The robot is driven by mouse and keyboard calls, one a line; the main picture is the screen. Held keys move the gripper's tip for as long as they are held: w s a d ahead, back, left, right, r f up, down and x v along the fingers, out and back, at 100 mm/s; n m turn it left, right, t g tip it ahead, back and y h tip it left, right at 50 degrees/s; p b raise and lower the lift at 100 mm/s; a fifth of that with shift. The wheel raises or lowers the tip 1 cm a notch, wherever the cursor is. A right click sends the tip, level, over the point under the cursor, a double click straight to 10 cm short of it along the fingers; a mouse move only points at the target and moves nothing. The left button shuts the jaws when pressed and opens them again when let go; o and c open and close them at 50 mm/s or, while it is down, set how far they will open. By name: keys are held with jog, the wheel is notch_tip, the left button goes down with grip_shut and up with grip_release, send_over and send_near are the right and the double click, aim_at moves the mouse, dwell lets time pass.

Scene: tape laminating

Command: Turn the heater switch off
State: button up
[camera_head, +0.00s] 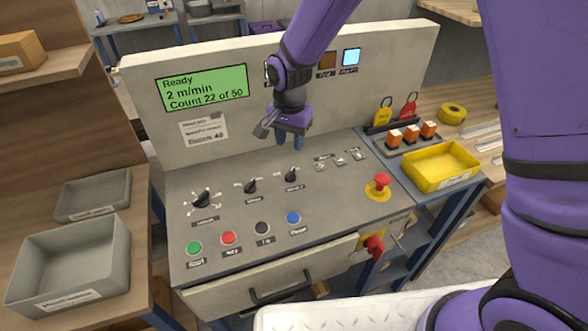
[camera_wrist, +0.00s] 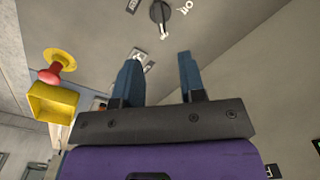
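My gripper (camera_head: 291,142) hangs above the back part of the grey control panel (camera_head: 230,225), fingers pointing down. In the wrist view its two blue fingers (camera_wrist: 158,62) are apart with nothing between them. Three black rotary knobs stand in a row: left (camera_head: 202,199), middle (camera_head: 250,187) and right (camera_head: 292,174). The right one is just below my gripper in the picture. A dark knob (camera_wrist: 160,12) with lettering beside it shows at the top of the wrist view. Small toggle switches (camera_head: 340,160) lie to the right. Their labels are too small to tell which is the heater switch.
Green (camera_head: 195,248), red (camera_head: 228,238), black (camera_head: 262,228) and blue (camera_head: 293,217) buttons line the panel's front. A red emergency button (camera_head: 381,183) stands at right. The upright back panel with a green display (camera_head: 202,88) rises behind my gripper. A yellow tray (camera_head: 441,166) sits farther right.

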aim_at(290, 172)
notch_tip(290, 172, down, 11)
jog(key=shift+r, duration=0.1)
dwell(0.4)
grip_shut()
